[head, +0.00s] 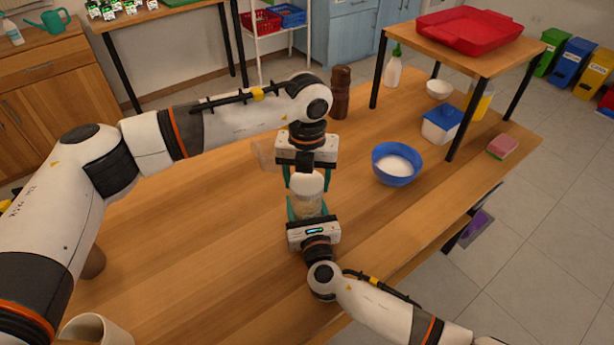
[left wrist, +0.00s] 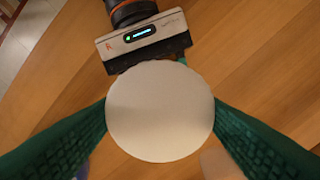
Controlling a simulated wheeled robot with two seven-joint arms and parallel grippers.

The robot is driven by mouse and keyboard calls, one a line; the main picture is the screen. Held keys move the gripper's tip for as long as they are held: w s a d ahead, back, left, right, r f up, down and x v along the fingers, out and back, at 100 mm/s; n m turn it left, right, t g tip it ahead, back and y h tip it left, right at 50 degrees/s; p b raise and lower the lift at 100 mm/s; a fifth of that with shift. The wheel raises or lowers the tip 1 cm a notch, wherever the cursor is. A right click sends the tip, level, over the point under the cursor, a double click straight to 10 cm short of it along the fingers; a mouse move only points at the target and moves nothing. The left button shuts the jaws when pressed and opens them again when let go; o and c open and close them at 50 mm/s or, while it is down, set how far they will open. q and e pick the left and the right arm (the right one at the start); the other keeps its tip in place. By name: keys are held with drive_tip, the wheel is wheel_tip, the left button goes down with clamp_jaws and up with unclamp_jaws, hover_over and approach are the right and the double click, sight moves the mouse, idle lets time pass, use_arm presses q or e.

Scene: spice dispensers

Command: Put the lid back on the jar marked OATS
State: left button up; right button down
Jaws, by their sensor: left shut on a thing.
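A round white lid (head: 307,183) is between the green fingers of my left gripper (head: 305,180), which is shut on it from above. In the left wrist view the lid (left wrist: 160,110) is seen from on top, a finger on each side.
A blue bowl (head: 397,165) of white contents stands to the right. A brown mill (head: 340,92) stands behind. A raised shelf with a red tray (head: 470,42) is at the back right. A pale mug (head: 96,329) is at the front left.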

use_arm(q)
drive_tip(key=m, duration=0.9)
drive_tip(key=shift+m, duration=0.4)
drive_tip(key=m, duration=0.4)
drive_tip(key=shift+m, duration=0.4)
drive_tip(key=m, duration=0.5)
drive_tip(key=shift+m, duration=0.4)
drive_tip(key=o, duration=1.1)
drive_tip(key=shift+o, duration=0.2)
wheel_tip(320, 180, up, 12)
use_arm(e)
drive_tip(key=shift+c, duration=1.8)
unclamp_jaws()
